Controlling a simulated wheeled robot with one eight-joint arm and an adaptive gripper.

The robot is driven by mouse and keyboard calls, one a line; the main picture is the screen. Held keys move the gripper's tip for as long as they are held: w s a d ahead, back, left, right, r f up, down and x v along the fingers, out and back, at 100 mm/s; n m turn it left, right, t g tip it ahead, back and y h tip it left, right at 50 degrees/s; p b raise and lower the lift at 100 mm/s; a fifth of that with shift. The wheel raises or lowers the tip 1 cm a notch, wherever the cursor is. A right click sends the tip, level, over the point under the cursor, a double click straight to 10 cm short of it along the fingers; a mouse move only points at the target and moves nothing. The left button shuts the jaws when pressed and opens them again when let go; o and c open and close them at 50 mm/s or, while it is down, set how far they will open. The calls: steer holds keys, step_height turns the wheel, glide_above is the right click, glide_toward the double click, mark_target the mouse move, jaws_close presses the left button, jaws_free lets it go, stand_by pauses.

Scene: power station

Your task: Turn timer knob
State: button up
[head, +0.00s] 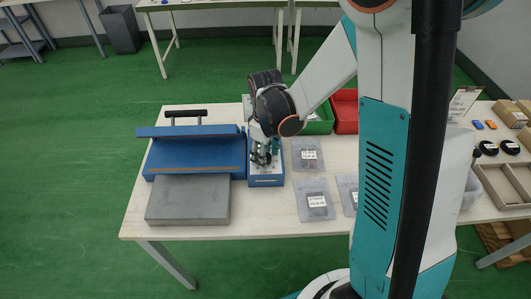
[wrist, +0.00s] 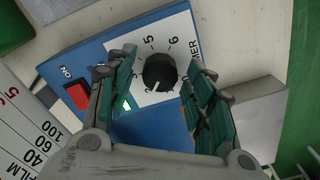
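The timer knob (wrist: 159,72) is a round black ribbed knob with a light pointer mark, on a white numbered dial plate (wrist: 152,47) in the wrist view. It sits on the blue control panel of the heat sealer (head: 266,181). My gripper (wrist: 158,88) is open, with one green-padded finger on each side of the knob and visible gaps to it. In the head view my gripper (head: 263,153) is over the panel, and it hides the knob there. The pointer is at the lower left of the knob; the number beside it is hard to read.
A red switch (wrist: 77,96) marked ON and a lit green lamp (wrist: 127,103) are near the left finger. The blue sealer bar (head: 190,155) and grey block (head: 188,199) lie left of the panel. Labelled bags (head: 307,154) lie to the right.

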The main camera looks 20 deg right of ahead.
steer(key=shift+r, duration=0.15)
step_height(320, 180, up, 12)
stand_by(0.7)
stand_by(0.4)
steer(key=s+r+m+t, duration=0.3)
steer(key=s, duration=0.4)
steer(key=s+r+m+t, duration=0.4)
steer(key=s, duration=0.4)
steer(key=shift+r+m, duration=0.3)
